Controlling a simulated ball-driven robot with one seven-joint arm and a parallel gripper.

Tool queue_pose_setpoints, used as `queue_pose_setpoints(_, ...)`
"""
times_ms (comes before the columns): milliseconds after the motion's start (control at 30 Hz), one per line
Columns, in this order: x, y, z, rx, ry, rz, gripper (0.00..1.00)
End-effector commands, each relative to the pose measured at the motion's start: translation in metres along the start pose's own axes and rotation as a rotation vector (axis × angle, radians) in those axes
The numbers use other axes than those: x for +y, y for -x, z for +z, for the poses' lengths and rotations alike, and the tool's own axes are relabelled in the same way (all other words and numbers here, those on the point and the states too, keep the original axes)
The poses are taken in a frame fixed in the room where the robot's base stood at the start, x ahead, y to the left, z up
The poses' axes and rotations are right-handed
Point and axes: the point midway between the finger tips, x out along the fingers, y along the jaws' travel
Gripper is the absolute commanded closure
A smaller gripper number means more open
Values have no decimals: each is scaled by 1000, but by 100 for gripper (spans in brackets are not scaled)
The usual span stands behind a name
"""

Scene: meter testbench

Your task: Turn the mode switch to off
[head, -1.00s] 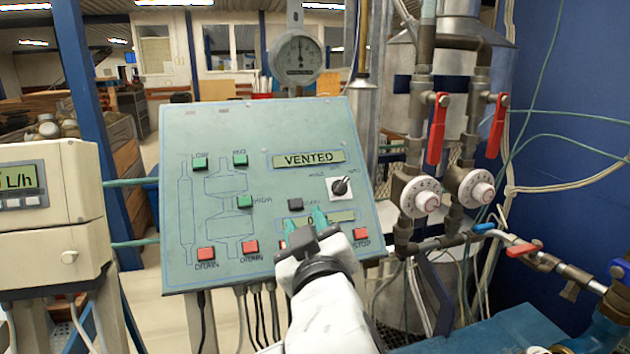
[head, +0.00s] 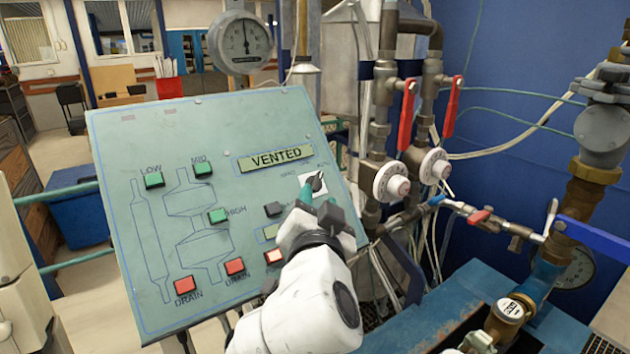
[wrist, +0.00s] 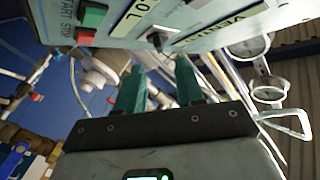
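The mode switch (head: 315,183) is a black knob on a white square plate at the right side of the sloped green panel (head: 110,200). Its pointer appears to lean to the upper right; the small labels around it are hard to read. My gripper (head: 313,199) is in front of the panel, just below the switch, and partly covers the plate. In the wrist view the switch (wrist: 157,38) stands beyond the gap between the two teal fingertips (wrist: 158,68). The fingers are apart with nothing between them, and I see no contact with the knob.
The panel also carries a "VENTED" display (head: 276,158), several green buttons and red drain buttons (head: 188,285). A round gauge (head: 240,42) stands behind it. Pipes with red-handled valves (head: 407,112) and white dials (head: 391,182) are close on the right.

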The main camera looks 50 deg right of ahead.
Motion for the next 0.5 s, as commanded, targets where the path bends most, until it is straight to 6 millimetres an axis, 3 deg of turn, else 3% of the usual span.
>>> queue_pose_setpoints(200,0,-38,-2,1,2,2,63)
queue_pose_setpoints(500,0,-60,0,-1,1,0,63)
